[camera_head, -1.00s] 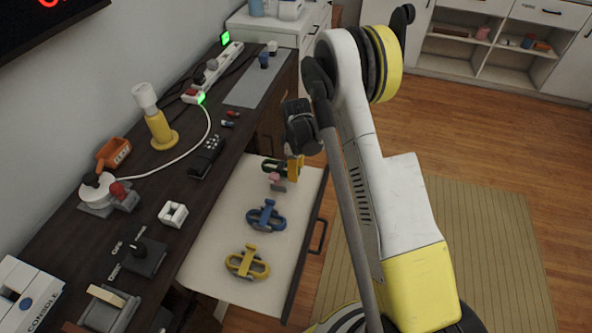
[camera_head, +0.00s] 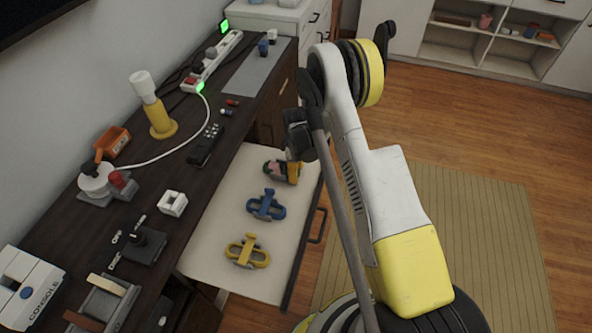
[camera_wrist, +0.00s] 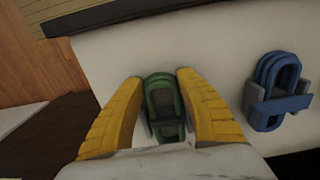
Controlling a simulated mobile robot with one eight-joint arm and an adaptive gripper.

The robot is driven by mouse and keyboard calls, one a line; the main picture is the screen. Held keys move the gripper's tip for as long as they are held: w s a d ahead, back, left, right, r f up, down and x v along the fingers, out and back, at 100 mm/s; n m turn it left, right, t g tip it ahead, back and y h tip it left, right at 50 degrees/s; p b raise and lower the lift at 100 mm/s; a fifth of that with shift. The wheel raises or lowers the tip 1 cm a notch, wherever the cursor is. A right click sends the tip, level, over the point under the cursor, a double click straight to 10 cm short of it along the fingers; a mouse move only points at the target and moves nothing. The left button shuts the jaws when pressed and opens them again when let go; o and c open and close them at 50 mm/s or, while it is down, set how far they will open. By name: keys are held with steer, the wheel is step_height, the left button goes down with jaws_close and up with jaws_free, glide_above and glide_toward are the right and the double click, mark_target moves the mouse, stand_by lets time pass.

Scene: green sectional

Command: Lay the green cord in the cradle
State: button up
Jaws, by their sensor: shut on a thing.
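The green cord (camera_wrist: 165,105), a small looped bundle, is between the yellow fingers of my gripper (camera_wrist: 164,118) in the wrist view. My gripper (camera_head: 283,170) is shut on it, low over the far end of the open drawer (camera_head: 215,235). In the head view the cord is small and partly hidden by the fingers, with a pink patch beside it. I cannot tell whether it still touches the drawer floor. I cannot tell which thing is the cradle; a grey slotted holder (camera_head: 122,290) stands at the near end of the desk.
A blue cord bundle (camera_head: 266,205) and a yellow one (camera_head: 246,252) lie in the drawer; the blue one also shows right of my gripper in the wrist view (camera_wrist: 272,85). The dark desk holds a white block (camera_head: 173,203), a black remote (camera_head: 205,145) and a lamp (camera_head: 158,118).

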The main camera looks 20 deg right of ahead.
steer(key=o, duration=1.2)
step_height(320, 180, up, 12)
stand_by(0.4)
